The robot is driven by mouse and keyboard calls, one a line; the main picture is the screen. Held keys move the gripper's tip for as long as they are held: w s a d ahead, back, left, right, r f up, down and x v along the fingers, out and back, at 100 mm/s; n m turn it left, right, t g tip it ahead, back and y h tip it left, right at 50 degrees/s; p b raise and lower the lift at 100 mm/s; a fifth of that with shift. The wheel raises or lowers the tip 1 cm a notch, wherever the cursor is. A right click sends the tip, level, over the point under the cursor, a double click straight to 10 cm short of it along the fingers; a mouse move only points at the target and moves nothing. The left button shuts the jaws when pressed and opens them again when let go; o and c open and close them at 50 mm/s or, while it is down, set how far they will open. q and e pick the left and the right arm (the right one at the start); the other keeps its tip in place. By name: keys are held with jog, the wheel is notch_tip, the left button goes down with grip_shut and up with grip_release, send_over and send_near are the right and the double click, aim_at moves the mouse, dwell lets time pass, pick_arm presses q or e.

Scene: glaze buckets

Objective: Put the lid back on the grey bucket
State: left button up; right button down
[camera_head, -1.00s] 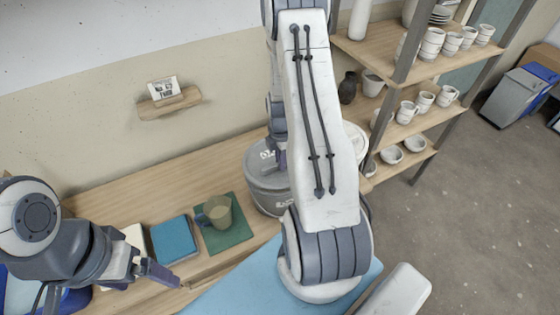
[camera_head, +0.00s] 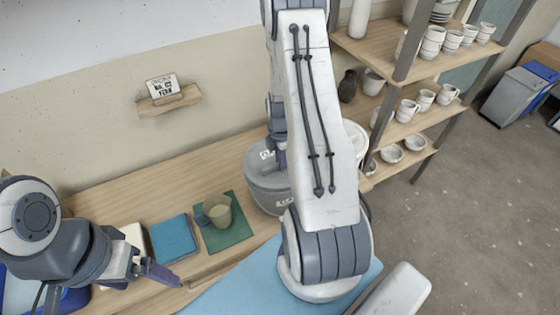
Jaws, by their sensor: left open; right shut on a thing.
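The grey bucket (camera_head: 269,198) stands at the right part of the wooden bench, against the edge of my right arm in the picture. Its grey lid (camera_head: 259,162) with a pale label lies over the bucket's mouth and looks about level. Whether it is fully seated all round I cannot tell, since my arm hides the right side. My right gripper (camera_head: 281,158) points down at the lid and is shut on it; the fingertips are mostly hidden by my arm. My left gripper (camera_head: 158,272) is open and empty at the bench's front left, apart from the bucket.
A light blue mat (camera_head: 232,292) lies in front. A shelf (camera_head: 400,72) with pottery stands right. The bench's back left is clear.

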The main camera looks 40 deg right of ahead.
jog(key=shift+f+b, duration=0.3)
jog(key=shift+f, duration=0.15)
dwell(0.8)
dwell(0.3)
jog(key=c, duration=0.8)
grip_release()
jog(key=o, duration=0.5)
jog(key=shift+r+p, duration=2.85)
jog(key=shift+r, duration=0.7)
jog(key=shift+c, duration=0.3)
